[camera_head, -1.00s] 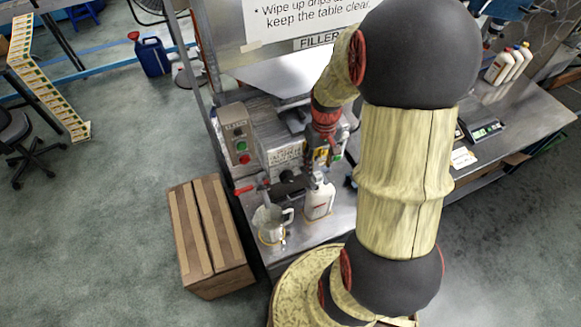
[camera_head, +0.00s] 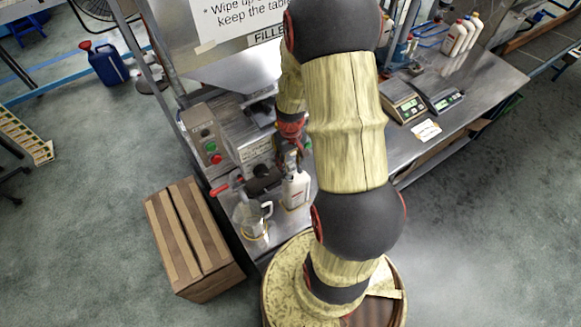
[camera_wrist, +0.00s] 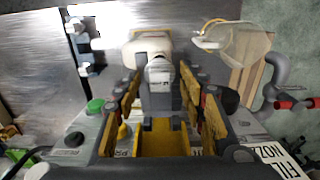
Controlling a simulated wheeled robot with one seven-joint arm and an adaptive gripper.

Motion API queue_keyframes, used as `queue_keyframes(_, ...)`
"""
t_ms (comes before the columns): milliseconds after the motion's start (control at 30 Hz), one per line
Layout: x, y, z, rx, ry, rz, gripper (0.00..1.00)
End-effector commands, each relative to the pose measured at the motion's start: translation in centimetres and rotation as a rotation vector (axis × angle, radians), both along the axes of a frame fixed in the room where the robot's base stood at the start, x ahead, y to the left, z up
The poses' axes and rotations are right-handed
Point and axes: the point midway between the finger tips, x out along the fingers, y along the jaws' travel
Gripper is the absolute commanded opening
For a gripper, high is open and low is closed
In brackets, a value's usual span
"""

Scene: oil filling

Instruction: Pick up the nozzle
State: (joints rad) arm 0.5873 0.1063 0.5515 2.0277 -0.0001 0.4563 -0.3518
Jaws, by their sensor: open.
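In the wrist view, a grey upright part that looks like the nozzle (camera_wrist: 160,75) stands between the fingers of my gripper (camera_wrist: 160,100). The fingers are spread on both sides of it, with gaps visible. Beyond it is a white bottle (camera_wrist: 146,46), which also stands on the bench in the head view (camera_head: 296,192). In the head view my gripper (camera_head: 291,154) is just above the bottle, at the filler's front. My arm and gripper hide most of the nozzle there.
A clear jug (camera_head: 250,218) stands left of the bottle. The filler (camera_head: 245,140) has a control box with buttons (camera_head: 207,140) and a red-tipped lever (camera_head: 219,190). Scales (camera_head: 402,100) sit on the right bench.

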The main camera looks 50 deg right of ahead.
Motion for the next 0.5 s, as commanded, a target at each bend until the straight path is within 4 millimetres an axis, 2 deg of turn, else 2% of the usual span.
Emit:
queue_keyframes(167, 0.02, -0.01, 0.00, 0.000, 0.000, 0.000, 0.41)
queue_keyframes(500, 0.02, -0.01, 0.02, 0.000, 0.000, 0.000, 0.22)
